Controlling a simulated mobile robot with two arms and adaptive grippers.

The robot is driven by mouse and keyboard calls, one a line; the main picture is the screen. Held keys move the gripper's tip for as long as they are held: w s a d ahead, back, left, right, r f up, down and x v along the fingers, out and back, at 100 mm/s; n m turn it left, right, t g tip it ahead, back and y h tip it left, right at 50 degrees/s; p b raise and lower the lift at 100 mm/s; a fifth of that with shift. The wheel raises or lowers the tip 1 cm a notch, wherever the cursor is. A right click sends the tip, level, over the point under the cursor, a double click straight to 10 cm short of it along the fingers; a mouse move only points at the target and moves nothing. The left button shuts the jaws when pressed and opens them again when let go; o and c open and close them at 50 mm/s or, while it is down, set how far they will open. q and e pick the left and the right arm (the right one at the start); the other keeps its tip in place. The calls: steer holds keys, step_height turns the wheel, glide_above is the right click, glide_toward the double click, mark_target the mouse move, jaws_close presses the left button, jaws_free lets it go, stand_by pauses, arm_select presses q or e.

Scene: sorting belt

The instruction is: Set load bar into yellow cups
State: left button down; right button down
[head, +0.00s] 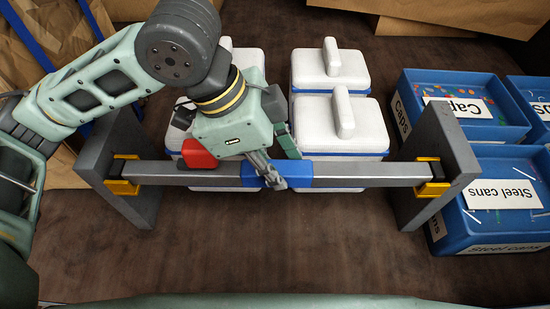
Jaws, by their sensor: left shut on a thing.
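The load bar (350,175) is a long grey bar with a blue middle section, lying level across the picture. My left gripper (272,175) is shut on the bar at the blue section, and its fingers hide part of it. The left yellow cup (122,187) is on the inner side of the left grey post. The right yellow cup (434,188) is on the right post. Each bar end lines up with its cup, with yellow showing on both sides. I cannot tell whether the ends rest on the cup bottoms. My right gripper is not in view.
The grey left post (140,205) and right post (446,135) stand on a brown surface. White lidded boxes (335,115) stand behind the bar. Blue bins labelled Caps (480,134) and Steel cans (490,240) are at the right. The surface in front of the bar is clear.

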arm_select(q)
steer(key=c, duration=1.3)
jaws_free()
steer(key=shift+f, duration=0.1)
steer(key=shift+o, duration=0.2)
steer(key=shift+f, duration=0.1)
steer(key=v, duration=1.2)
